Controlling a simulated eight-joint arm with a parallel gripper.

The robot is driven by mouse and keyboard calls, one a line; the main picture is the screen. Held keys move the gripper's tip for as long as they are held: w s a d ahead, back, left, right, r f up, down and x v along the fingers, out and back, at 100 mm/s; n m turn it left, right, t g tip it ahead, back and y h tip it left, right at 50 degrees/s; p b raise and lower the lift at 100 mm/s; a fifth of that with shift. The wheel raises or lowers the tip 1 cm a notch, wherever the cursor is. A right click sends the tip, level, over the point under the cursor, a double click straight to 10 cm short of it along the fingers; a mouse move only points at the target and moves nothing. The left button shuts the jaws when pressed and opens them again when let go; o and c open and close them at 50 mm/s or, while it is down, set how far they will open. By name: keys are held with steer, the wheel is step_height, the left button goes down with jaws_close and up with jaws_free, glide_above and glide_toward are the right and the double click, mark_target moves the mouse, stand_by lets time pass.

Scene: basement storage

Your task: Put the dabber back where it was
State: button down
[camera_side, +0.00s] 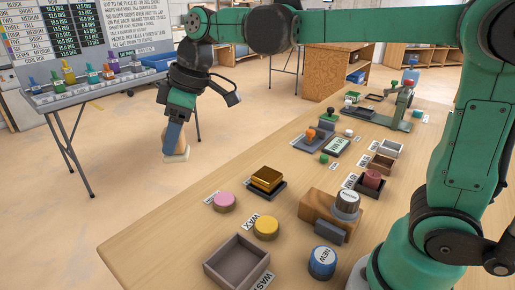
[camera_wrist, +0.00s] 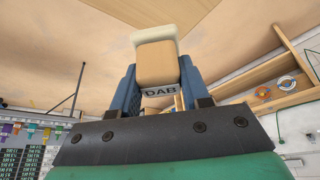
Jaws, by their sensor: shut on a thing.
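The dabber (camera_wrist: 157,62) is a wooden block with a pale pad and a label reading DAB. My gripper (camera_wrist: 158,88) is shut on it, with one blue finger on each side. In the side view the dabber (camera_side: 177,148) hangs below my gripper (camera_side: 173,136), pale pad downward. It appears in the air beyond the far left edge of the workbench, touching nothing but the fingers. I cannot tell which spot on the bench is the dabber's own place.
The workbench (camera_side: 150,240) carries a pink tin (camera_side: 224,201), a yellow tin (camera_side: 265,227), a gold block (camera_side: 267,178), a waste tray (camera_side: 238,262), a blue NEW container (camera_side: 322,262) and a wooden block (camera_side: 318,208). The bench's near left corner is bare.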

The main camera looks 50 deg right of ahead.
step_height(320, 180, down, 18)
steer(key=shift+d+f, duration=0.1)
steer(key=shift+f, duration=0.1)
stand_by(0.4)
steer(key=shift+c, duration=2.1)
jaws_free()
steer(key=shift+f, duration=0.15)
steer(key=v, duration=1.1)
steer(key=s+d+r+m+t+h, duration=0.2)
steer(key=s+d+m, duration=0.4)
steer(key=m, duration=0.3)
steer(key=shift+s+t+h, duration=0.6)
steer(key=shift+s+t, duration=0.3)
steer(key=shift+t, duration=0.1)
